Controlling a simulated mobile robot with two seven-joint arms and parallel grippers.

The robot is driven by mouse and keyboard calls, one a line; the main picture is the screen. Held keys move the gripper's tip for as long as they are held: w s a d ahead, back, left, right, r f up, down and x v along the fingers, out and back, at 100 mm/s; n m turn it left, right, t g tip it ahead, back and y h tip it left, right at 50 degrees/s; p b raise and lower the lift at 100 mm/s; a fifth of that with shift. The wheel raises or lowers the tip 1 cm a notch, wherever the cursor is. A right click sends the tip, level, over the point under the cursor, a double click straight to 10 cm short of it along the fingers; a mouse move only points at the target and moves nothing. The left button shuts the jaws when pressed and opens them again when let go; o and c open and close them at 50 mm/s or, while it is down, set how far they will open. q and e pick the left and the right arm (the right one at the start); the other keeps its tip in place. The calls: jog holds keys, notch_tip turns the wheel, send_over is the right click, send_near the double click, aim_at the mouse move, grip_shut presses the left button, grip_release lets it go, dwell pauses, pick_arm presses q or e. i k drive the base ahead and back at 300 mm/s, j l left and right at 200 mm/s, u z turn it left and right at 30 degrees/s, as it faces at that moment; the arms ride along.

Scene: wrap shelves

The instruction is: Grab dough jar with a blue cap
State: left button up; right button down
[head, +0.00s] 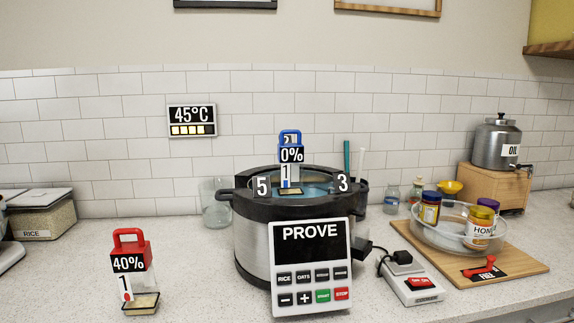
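A dough jar with a blue handled cap (290,136) stands in the open top of the round cooker (262,245) at the middle of the counter. Its label reads 0% and its lower part carries a 1. The number tags 5 (262,187) and 3 (342,184) show on either side of it at the cooker's rim. A second jar with a red handled cap (130,240) stands on the counter at the left, with labels 40% and 1. Neither of my grippers is in view.
The cooker's front panel (312,262) reads PROVE. To the right are a power strip (414,284), a wooden board (515,258) and a glass bowl (430,236) with jars. A rice container (42,219) stands far left. The counter around the red-capped jar is clear.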

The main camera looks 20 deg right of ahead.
aim_at(291, 155)
jog(key=l+z, duration=0.3)
jog(key=l, duration=0.3)
jog(key=l+z, duration=0.3)
jog(key=l, duration=0.25)
jog(key=i+l+z, duration=0.15)
jog(key=l+z, duration=0.15)
jog(key=l, duration=0.25)
